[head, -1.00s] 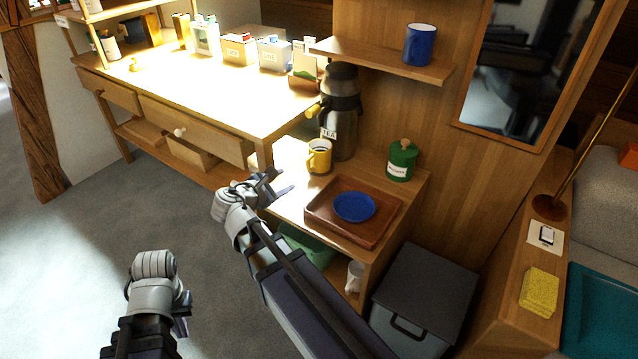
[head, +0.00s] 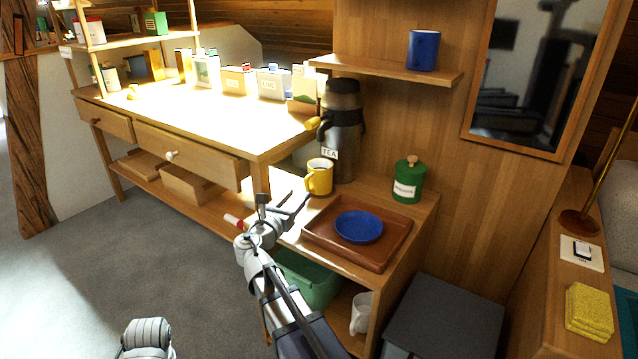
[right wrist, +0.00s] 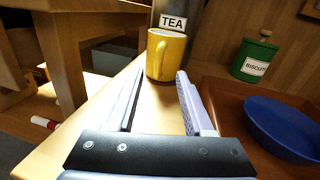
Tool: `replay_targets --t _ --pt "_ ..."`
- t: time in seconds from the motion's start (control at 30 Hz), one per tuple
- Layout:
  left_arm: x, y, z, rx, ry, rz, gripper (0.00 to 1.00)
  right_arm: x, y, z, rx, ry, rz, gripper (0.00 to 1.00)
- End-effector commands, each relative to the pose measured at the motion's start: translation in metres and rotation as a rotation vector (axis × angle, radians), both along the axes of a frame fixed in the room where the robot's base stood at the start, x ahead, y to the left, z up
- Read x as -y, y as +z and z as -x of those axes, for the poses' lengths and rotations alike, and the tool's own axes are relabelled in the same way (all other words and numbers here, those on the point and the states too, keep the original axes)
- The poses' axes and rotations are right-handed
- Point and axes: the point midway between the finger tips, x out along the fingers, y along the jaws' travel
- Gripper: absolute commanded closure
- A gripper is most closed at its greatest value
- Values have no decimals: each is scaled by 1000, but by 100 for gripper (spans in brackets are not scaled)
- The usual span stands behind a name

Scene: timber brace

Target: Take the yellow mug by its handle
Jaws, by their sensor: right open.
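The yellow mug (head: 320,177) stands upright on the low wooden cabinet, in front of the flask labelled TEA (head: 342,130). In the right wrist view the yellow mug (right wrist: 168,55) is straight ahead, with its handle on the near left side. My right gripper (head: 283,203) is open and empty, short of the mug and to its lower left in the head view. In the right wrist view its two fingers (right wrist: 158,95) point toward the mug with a gap between them. My left arm shows only as a rounded part at the bottom edge; its gripper is out of view.
A brown tray (head: 318,237) with a blue plate (head: 359,227) lies right of the gripper. A green biscuit tin (head: 408,180) stands behind it. The desk (head: 262,150) edge is close on the left. A blue mug (head: 423,50) is on the shelf above.

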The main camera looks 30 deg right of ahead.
Motion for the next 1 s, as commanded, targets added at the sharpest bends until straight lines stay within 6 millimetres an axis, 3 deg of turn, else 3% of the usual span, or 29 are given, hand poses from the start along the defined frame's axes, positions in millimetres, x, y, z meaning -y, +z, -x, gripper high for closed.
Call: replay_targets --t 0.1,0.37,0.7,0.9,1.0 --pt "0 0 0 0 0 0 100 12 -1 -8 0 -3 -1 48" --pt "0 -2 0 0 1 0 100 19 -3 -13 1 -1 -2 48" --pt "0 -6 0 0 2 0 100 54 -6 -38 1 -2 -2 48" --pt "0 -6 0 0 2 0 100 55 -6 -38 1 0 -2 48" --pt "0 -6 0 0 2 0 100 55 -6 -37 1 0 -2 57"
